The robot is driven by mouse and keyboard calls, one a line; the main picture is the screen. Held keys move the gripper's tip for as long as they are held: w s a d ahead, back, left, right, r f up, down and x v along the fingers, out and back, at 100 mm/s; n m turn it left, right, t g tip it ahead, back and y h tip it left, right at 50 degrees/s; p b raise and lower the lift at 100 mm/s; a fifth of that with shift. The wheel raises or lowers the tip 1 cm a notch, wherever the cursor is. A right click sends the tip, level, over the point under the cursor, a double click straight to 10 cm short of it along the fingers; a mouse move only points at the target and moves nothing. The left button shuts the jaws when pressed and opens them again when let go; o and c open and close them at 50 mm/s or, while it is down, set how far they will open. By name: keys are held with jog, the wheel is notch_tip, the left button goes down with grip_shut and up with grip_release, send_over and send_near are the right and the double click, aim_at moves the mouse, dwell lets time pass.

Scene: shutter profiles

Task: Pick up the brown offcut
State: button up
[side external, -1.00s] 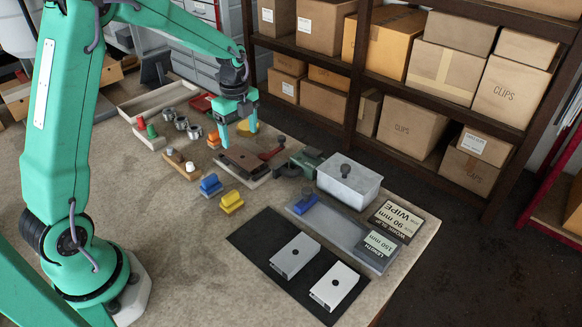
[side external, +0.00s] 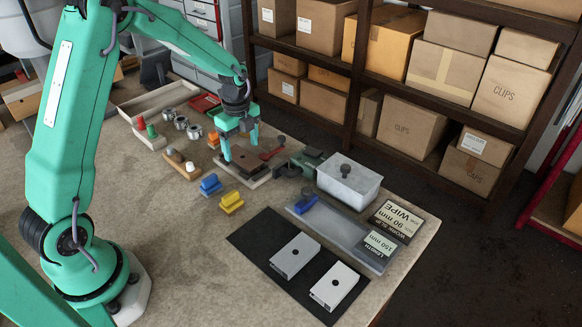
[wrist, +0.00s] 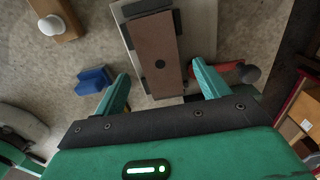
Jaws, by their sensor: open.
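The brown offcut (side external: 246,157) is a flat brown bar with a dark round spot. It lies on a pale base with dark blocks at its edges, and it also shows in the wrist view (wrist: 152,42). My gripper (side external: 241,146) is open just above the offcut. In the wrist view my gripper (wrist: 160,78) has one finger to each side of the bar, apart from it. I cannot tell how much height is left between the fingertips and the bar.
A red-handled part (side external: 272,153) lies close to the right finger. Blue (side external: 211,185) and yellow (side external: 231,202) blocks stand in front. A wooden block with knobs (side external: 182,165) is at left. A metal box (side external: 348,185) stands to the right.

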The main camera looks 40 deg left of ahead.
aim_at(242, 153)
jog(key=shift+f, duration=1.65)
jog(key=c, duration=1.1)
